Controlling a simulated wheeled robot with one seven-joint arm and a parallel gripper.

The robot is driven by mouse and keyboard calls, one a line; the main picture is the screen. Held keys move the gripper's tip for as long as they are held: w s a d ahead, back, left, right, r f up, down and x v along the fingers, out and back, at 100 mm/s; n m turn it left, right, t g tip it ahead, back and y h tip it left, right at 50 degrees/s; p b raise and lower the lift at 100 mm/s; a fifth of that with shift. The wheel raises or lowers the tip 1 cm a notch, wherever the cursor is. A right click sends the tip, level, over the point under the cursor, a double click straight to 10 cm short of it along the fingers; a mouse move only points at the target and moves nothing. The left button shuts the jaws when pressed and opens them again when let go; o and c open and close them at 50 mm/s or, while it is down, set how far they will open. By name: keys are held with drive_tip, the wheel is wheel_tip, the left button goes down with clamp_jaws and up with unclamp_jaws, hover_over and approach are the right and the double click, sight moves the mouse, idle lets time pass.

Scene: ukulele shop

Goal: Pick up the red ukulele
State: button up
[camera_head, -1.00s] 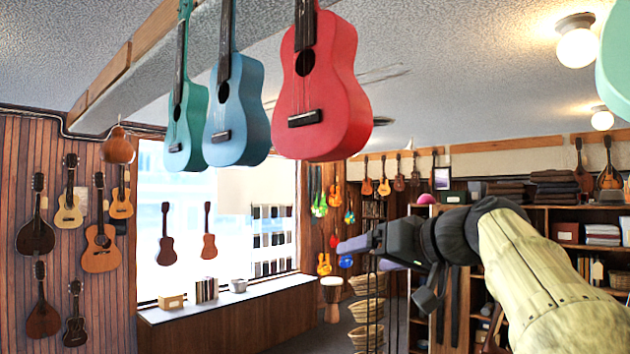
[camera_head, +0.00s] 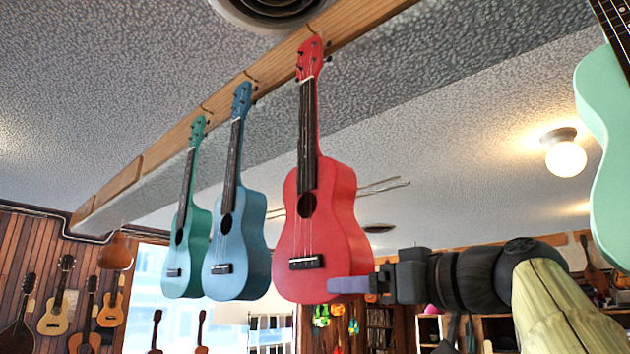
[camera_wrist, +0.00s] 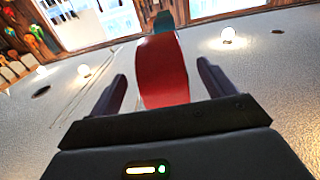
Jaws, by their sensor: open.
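The red ukulele (camera_head: 322,236) hangs upright by its headstock from a wooden rail near the ceiling. Its whole front shows in the head view. My gripper (camera_head: 340,285) is at the lower right of its body, and one purple finger overlaps the body's lower edge in the picture. In the wrist view, the red body (camera_wrist: 162,75) shows between the two open fingers of my gripper (camera_wrist: 160,85), with its lower end toward me. I cannot tell whether the fingers touch it.
A blue ukulele (camera_head: 240,240) and a teal ukulele (camera_head: 187,250) hang from the same wooden rail (camera_head: 262,75) to the left. A mint green ukulele (camera_head: 607,150) hangs at the right edge. A round ceiling lamp (camera_head: 565,157) is at the right.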

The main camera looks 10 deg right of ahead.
sight(339, 302)
drive_tip(key=shift+a, duration=0.1)
drive_tip(key=p+x, duration=0.4)
drive_tip(key=shift+w+a, duration=0.2)
drive_tip(key=shift+w, duration=0.15)
drive_tip(key=shift+w+a+f, duration=0.15)
drive_tip(key=shift+c, duration=0.4)
